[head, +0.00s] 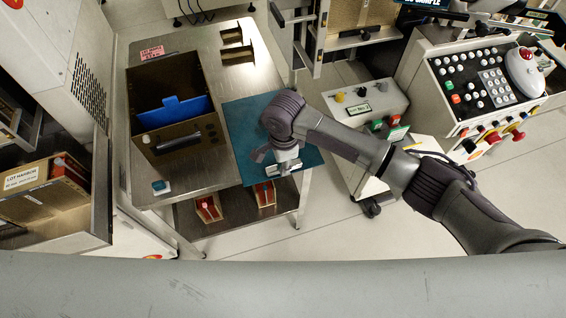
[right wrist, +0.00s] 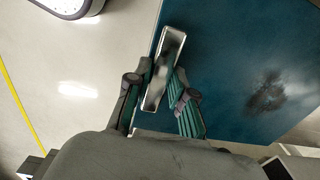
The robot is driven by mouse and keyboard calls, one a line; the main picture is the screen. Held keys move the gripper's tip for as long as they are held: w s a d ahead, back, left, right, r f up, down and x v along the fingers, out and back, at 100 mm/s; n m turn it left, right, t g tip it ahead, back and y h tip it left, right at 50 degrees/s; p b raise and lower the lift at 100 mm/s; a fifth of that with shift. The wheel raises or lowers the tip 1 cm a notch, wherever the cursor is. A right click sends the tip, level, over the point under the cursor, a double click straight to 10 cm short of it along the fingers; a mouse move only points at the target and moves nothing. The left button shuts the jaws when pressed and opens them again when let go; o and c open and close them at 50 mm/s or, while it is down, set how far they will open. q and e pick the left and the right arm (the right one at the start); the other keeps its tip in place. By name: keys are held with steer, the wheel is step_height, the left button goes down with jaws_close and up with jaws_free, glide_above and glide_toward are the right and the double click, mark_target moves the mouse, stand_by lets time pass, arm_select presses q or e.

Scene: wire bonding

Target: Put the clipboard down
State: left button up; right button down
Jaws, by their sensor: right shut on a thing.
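My right gripper (head: 284,159) is over the front right part of the table, above the teal mat. It is shut on a narrow pale metallic piece, which I take to be the clipboard (head: 287,169). In the right wrist view the clipboard (right wrist: 166,60) is a slim, shiny rectangle with a dark, reflective middle, between the two fingers of my right gripper (right wrist: 160,97). It overlaps the teal mat (right wrist: 225,60) near its edge. I cannot tell whether it touches the mat. My left gripper is not in view.
The steel table (head: 215,165) carries a dark open box (head: 180,140) with a blue panel (head: 180,110) at left. A small white-and-blue item (head: 161,187) is near the front edge. Red trays (head: 209,208) stand on the shelf below. A control console (head: 440,65) is at right.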

steer(key=c, duration=1)
jaws_free()
step_height(320, 180, up, 12)
steer(key=p, duration=0.1)
steer(key=shift+s, duration=0.15)
